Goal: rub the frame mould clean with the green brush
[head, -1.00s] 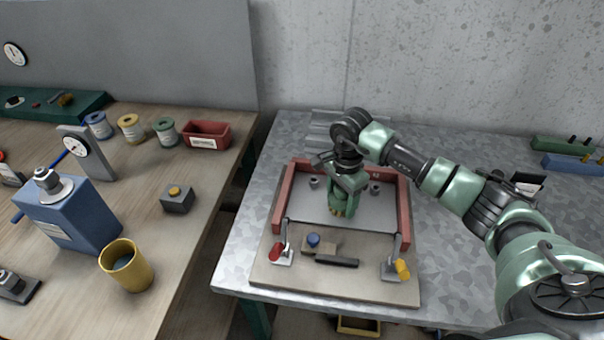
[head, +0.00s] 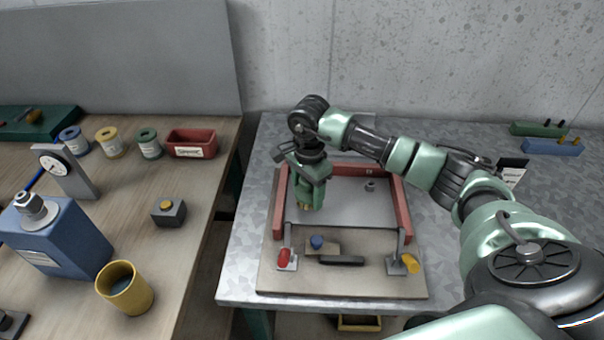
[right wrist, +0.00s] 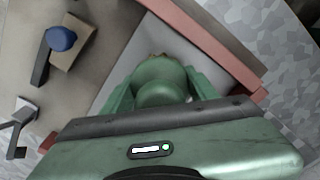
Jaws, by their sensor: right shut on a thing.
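The frame mould (head: 399,206) has red side walls around a grey plate and sits on a beige board on the metal table. My right gripper (head: 309,190) is over the left part of the mould, pointing down. It is shut on the green brush (head: 311,203), whose lower end is at the plate; whether it touches cannot be told. In the right wrist view the green brush (right wrist: 160,80) is between the fingers, with a red wall (right wrist: 200,35) beyond it. My left gripper is not in view.
A red-handled clamp (head: 285,257) and a yellow-handled clamp (head: 409,263) stand at the mould's front corners. A blue-knobbed block (head: 318,243) and a black bar (head: 341,260) lie between them. The metal table (head: 246,225) is clear at left.

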